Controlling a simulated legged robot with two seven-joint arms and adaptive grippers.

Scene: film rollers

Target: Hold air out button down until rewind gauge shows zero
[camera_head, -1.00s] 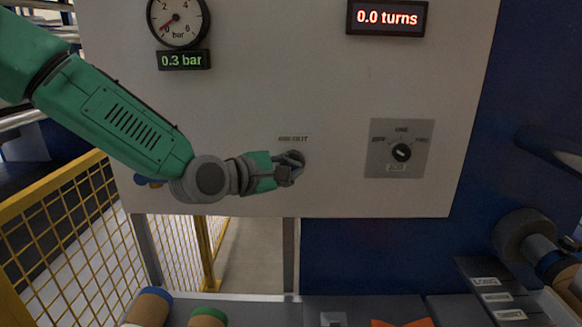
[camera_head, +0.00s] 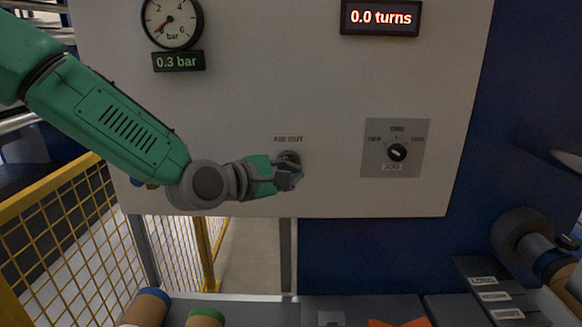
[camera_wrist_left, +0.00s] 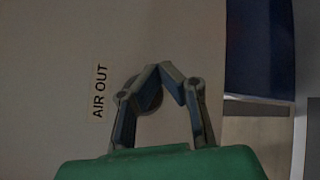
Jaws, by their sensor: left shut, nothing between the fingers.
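My left gripper (camera_head: 290,178) is shut and empty, its fingertips at the air out button (camera_head: 289,157) on the pale panel. In the left wrist view the shut fingers (camera_wrist_left: 166,70) lie in front of the dark round button (camera_wrist_left: 152,94), beside the AIR OUT label (camera_wrist_left: 99,92). The fingers partly cover the button, and I cannot tell whether it is pressed in. The round bar gauge (camera_head: 172,22) at the upper left has its needle low, near zero, and the display (camera_head: 178,61) below it reads 0.3 bar. The gauge's name is not visible. My right gripper is not in view.
A rotary selector (camera_head: 397,152) sits on the panel to the right of the button. A display (camera_head: 381,17) above it reads 0.0 turns. A yellow mesh fence (camera_head: 55,235) stands at the left. Rolls (camera_head: 150,306) and an orange item (camera_head: 398,323) lie along the bottom.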

